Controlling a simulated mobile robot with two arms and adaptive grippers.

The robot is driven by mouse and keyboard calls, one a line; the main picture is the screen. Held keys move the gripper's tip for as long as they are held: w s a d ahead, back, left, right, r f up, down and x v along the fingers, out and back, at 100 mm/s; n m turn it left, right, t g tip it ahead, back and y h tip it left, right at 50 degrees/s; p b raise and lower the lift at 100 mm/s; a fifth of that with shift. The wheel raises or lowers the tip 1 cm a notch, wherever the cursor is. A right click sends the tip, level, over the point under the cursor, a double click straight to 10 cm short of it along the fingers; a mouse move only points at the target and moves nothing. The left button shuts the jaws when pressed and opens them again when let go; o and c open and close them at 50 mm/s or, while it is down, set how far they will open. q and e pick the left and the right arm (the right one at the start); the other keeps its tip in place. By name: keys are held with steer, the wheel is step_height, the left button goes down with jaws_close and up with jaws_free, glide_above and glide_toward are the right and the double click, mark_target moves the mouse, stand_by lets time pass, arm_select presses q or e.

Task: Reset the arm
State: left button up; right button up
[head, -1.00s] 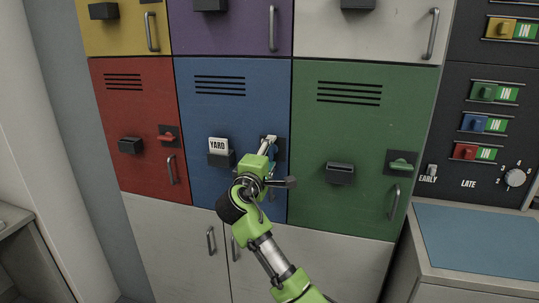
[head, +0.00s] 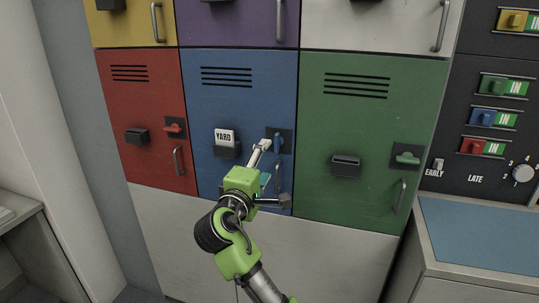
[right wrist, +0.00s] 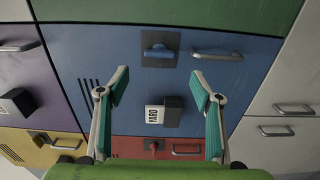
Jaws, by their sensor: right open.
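My right gripper (head: 264,146) is in front of the blue locker door (head: 212,110). In the right wrist view its two teal-padded fingers (right wrist: 160,77) are spread apart with nothing between them. The blue latch (head: 279,142) stands upright on its dark plate, just right of the fingers in the head view. In the right wrist view the latch (right wrist: 158,52) lies beyond the fingertips, apart from them. A white YARD card (head: 225,137) sits in the dark holder (head: 228,151) on the same door. My left gripper is not in view.
The red locker (head: 140,90) and green locker (head: 370,115) flank the blue one, each with a sideways latch, a holder and a handle. A dark panel with IN switches (head: 496,117) and a blue-topped counter (head: 480,240) are at the right.

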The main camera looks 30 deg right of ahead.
steer(key=shift+s+a, duration=0.5)
steer(key=shift+a, duration=0.05)
